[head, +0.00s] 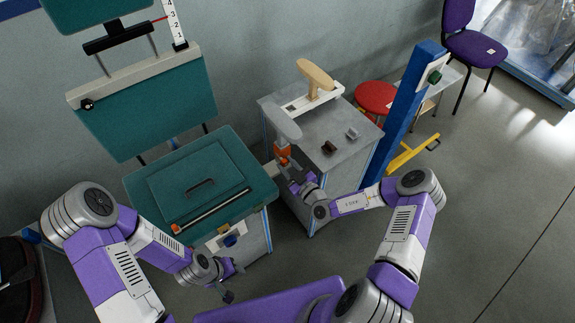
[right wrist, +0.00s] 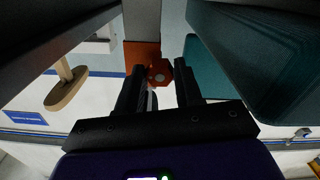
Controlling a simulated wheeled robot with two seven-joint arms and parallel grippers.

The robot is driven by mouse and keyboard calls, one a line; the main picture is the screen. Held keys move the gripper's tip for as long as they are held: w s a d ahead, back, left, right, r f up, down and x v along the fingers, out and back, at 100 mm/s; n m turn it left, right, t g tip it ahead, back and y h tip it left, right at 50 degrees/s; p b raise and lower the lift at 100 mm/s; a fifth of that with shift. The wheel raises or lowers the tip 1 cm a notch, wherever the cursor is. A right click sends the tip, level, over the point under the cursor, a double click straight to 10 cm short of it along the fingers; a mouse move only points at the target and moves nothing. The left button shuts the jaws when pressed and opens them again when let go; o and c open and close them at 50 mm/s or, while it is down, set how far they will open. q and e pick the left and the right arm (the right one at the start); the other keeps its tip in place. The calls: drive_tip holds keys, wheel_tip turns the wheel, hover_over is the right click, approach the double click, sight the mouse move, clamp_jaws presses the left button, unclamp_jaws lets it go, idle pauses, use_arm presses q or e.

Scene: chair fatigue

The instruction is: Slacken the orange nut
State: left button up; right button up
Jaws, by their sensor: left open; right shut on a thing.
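The orange nut (right wrist: 160,72) shows between my right fingertips in the right wrist view, with a pale round centre. It sits against an orange block (right wrist: 141,52). In the head view the orange part (head: 282,150) is below a grey rounded pad (head: 283,122), between the teal bench and the grey cabinet. My right gripper (head: 289,170) is at it from the front, shut on the nut; the fingers hide part of it in the head view. My left gripper (head: 230,283) is open and empty, low in front of the teal bench.
A teal bench (head: 151,189) with a handled lid stands to the left. The grey cabinet (head: 340,151) carries a wooden-topped fixture (head: 315,75) and small dark parts. A blue post (head: 402,112), a red stool (head: 376,96) and a purple chair (head: 475,47) stand right.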

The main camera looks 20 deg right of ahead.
drive_tip(key=n+p, duration=0.2)
drive_tip(key=shift+r+n+p, duration=0.1)
drive_tip(key=shift+n+p, duration=0.2)
drive_tip(key=shift+n, duration=0.1)
drive_tip(key=n+p, duration=0.2)
drive_tip(key=n, duration=0.1)
drive_tip(key=shift+n, duration=0.3)
drive_tip(key=n+p, duration=0.2)
drive_tip(key=n, duration=0.1)
drive_tip(key=shift+n+p, duration=0.3)
drive_tip(key=shift+n, duration=0.1)
drive_tip(key=n+p, duration=0.2)
drive_tip(key=n, duration=0.2)
drive_tip(key=n+p, duration=0.1)
drive_tip(key=n, duration=0.3)
drive_tip(key=shift+p, duration=0.35)
drive_tip(key=n+p, duration=0.1)
drive_tip(key=n, duration=0.2)
drive_tip(key=shift+n, duration=0.4)
drive_tip(key=n+p, duration=0.2)
drive_tip(key=n, duration=0.2)
drive_tip(key=shift+n+p, duration=0.55)
drive_tip(key=shift+n, duration=1.05)
